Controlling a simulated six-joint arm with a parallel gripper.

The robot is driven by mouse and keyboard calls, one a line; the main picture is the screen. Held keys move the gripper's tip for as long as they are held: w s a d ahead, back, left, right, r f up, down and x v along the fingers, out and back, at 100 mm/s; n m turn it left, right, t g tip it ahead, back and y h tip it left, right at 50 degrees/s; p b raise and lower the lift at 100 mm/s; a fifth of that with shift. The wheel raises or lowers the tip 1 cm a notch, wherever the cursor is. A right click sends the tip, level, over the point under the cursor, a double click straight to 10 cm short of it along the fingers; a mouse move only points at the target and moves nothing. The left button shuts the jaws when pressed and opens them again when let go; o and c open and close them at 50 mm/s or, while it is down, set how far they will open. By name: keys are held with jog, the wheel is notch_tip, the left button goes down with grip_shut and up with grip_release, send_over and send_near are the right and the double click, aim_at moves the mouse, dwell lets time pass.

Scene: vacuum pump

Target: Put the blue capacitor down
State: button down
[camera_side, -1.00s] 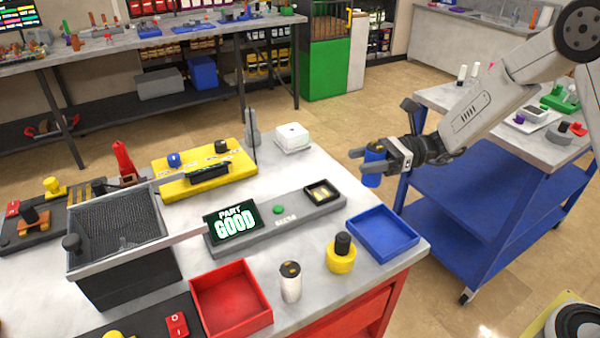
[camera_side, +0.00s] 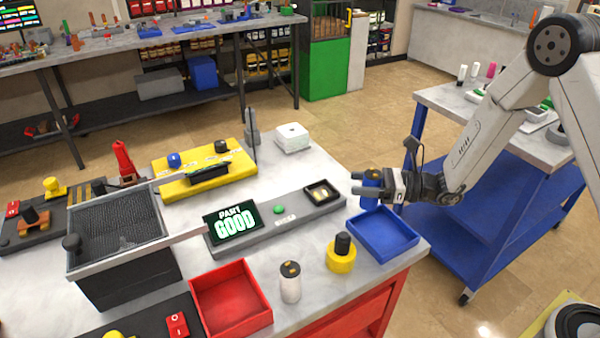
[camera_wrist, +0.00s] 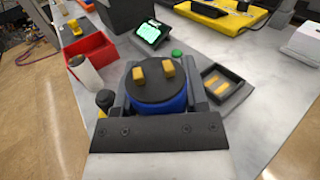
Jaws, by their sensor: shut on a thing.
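The blue capacitor (camera_side: 371,190) is a small upright cylinder. In the wrist view its dark round top with two yellow terminals (camera_wrist: 153,80) faces the camera. My gripper (camera_side: 366,187) is shut on it. In the side view it is over or near the left back part of the blue tray (camera_side: 383,235) at the table's right end. The height above the tray is hard to tell, and the fingers partly hide the capacitor. The blue tray looks empty in the side view.
A tester with a "PART GOOD" screen (camera_side: 234,222) and a dark socket (camera_side: 322,193) stands left of the blue tray. A white box (camera_side: 292,137) is behind.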

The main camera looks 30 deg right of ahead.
jog(key=shift+f, duration=0.15)
jog(key=shift+f, duration=2.05)
jog(key=shift+f, duration=1.8)
jog(key=shift+f, duration=0.15)
jog(key=shift+c, duration=0.5)
grip_release()
